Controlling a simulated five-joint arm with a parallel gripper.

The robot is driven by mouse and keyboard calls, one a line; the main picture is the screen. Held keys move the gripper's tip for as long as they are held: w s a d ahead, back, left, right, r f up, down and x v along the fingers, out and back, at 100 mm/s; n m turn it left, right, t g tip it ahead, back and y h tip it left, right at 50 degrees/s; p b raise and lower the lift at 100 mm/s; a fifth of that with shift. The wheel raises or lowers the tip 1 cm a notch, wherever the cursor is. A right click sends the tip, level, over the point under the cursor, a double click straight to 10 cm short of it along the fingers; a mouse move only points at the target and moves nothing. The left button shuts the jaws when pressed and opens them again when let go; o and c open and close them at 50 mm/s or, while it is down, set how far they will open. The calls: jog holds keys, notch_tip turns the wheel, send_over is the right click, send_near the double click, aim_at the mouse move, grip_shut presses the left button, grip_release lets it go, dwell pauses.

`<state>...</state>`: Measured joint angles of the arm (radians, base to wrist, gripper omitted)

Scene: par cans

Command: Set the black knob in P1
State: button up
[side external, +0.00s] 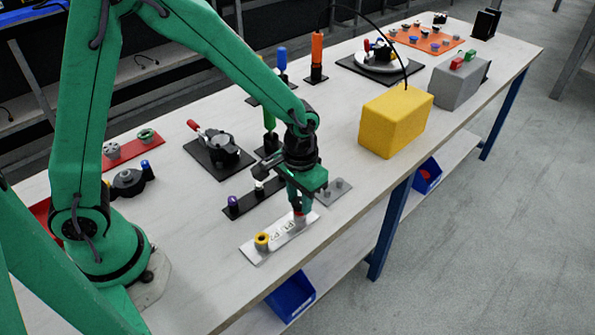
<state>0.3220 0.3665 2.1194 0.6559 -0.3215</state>
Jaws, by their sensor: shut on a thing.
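My gripper (298,208) points down over the right end of a silver plate (278,238) with dark markings. It is shut on a small dark thing, apparently the black knob, mostly hidden by the jaws. Just under the jaws is a reddish round piece (299,219) on the plate. Whether the knob touches it, I cannot tell. A yellow ring-like piece (262,241) with a dark centre sits at the plate's left end. The label P1 is not readable. A black strip behind carries a purple knob (232,201) and a white-topped knob (259,187).
A grey plate with pegs (336,190) lies right of my gripper. A yellow block (396,122) stands farther right. A black base with a red-handled device (218,150) is behind left. The table's front edge (330,250) is close to the silver plate.

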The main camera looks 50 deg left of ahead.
jog(key=shift+f, duration=0.1)
dwell(0.5)
jog(key=o, duration=0.5)
jog(key=o, duration=0.5)
jog(key=shift+o, duration=0.2)
jog(key=shift+r, duration=3.95)
